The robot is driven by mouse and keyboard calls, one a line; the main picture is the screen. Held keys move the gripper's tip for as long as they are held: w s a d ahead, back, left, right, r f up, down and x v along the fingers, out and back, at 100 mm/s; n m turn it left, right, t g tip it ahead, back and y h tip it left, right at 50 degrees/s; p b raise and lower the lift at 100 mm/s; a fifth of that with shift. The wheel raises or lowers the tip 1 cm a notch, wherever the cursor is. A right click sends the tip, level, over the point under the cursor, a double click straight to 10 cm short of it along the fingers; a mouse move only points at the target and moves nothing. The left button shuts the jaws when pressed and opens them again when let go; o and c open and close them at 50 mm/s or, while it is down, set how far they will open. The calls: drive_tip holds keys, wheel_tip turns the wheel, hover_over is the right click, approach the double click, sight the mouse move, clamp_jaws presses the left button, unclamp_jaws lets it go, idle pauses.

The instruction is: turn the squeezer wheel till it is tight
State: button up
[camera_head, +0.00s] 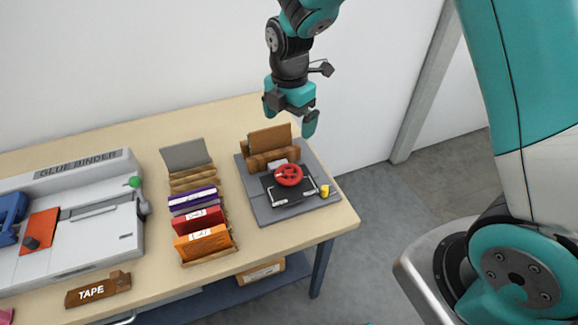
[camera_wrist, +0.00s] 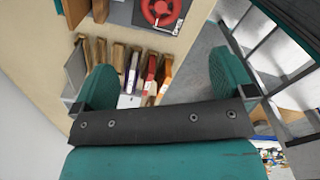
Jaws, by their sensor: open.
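The squeezer wheel (camera_head: 288,175) is a red spoked handwheel on a small dark press with a grey base plate (camera_head: 292,213), near the table's right end. A brown wooden block (camera_head: 270,139) stands upright at the back of the press. The wheel also shows at the top of the wrist view (camera_wrist: 161,10), partly cut off by the frame edge. My gripper (camera_head: 291,119) hangs above and behind the press, apart from the wheel. Its two teal fingers (camera_wrist: 158,90) are spread wide with nothing held between them.
Left of the press, a rack holds several books (camera_head: 196,213) in a row. A glue binder (camera_head: 80,215) fills the table's left part, with a brown tape block (camera_head: 97,289) in front. A yellow knob (camera_head: 325,191) sits at the press's right side. The table (camera_head: 292,251) is bare in front of the press.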

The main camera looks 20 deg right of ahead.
sight(289, 172)
wheel_tip(289, 172, down, 16)
drive_tip(key=p, duration=0.4)
drive_tip(key=shift+f+p, duration=0.2)
drive_tip(key=shift+p, duration=0.1)
drive_tip(key=c, duration=0.9)
drive_tip(key=shift+o, duration=0.2)
